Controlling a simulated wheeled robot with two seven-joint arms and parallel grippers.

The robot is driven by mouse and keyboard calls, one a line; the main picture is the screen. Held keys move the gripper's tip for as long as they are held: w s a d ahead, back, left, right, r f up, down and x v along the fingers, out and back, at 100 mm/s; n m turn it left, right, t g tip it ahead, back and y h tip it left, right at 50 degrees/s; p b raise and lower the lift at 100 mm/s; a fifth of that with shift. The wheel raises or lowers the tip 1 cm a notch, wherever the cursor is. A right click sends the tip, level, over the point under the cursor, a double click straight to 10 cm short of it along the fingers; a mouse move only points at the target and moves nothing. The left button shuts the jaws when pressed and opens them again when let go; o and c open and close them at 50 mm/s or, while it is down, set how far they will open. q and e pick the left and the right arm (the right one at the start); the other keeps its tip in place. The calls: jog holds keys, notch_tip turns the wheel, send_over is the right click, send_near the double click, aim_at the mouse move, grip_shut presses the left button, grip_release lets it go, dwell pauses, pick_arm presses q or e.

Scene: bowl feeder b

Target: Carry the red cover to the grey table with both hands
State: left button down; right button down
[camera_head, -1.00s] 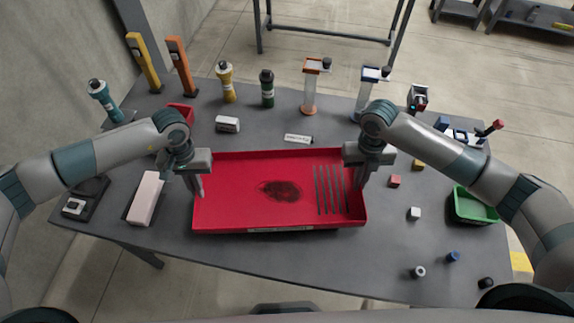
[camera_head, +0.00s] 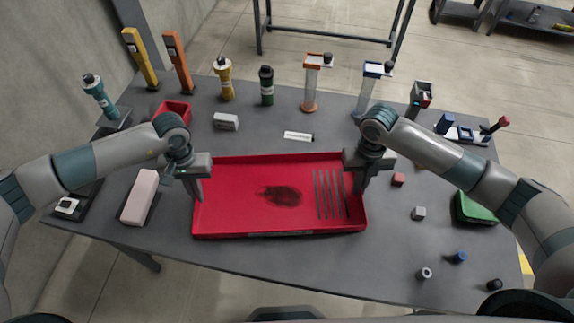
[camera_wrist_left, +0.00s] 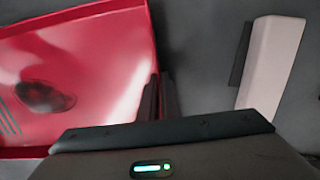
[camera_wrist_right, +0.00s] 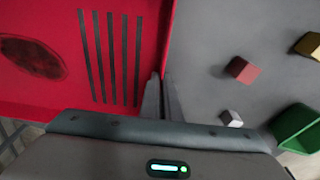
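The red cover (camera_head: 240,210), a wide shallow tray shape with dark slots at its right and a dark smudge in the middle, is level over the front middle of the grey table (camera_head: 300,262). I cannot tell whether it touches the tabletop. My left gripper (camera_head: 197,198) is at its left rim, and my right gripper (camera_head: 361,190) is at its right rim. In the left wrist view the fingers (camera_wrist_left: 160,98) close around the left wall. In the right wrist view the fingers (camera_wrist_right: 161,100) close around the right wall.
A pale pink block (camera_head: 139,196) lies close left of my left gripper. A red cube (camera_head: 398,179), a grey cube (camera_head: 419,213) and a green bin (camera_head: 474,208) are at the right. Bottles and stands line the back. A white label (camera_head: 298,136) lies behind the cover.

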pick_arm(q)
jog(key=shift+a+f+b, duration=0.1)
jog(key=shift+f+b, duration=0.2)
jog(key=shift+f, duration=0.15)
pick_arm(e)
jog(key=shift+d+f, duration=0.15)
jog(key=shift+f, duration=0.3)
pick_arm(q)
jog(key=c, duration=2)
grip_release()
pick_arm(e)
jog(key=c, duration=2)
grip_release()
pick_arm(q)
jog(key=shift+r, duration=0.1)
notch_tip(320, 180, up, 12)
jog(key=w, duration=0.1)
jog(key=shift+w, duration=0.15)
pick_arm(e)
jog(key=shift+r, duration=0.15)
notch_tip(320, 180, up, 12)
jog(key=w, duration=0.1)
jog(key=shift+w, duration=0.2)
jog(key=shift+s+f, duration=0.15)
jog(key=shift+f, duration=0.05)
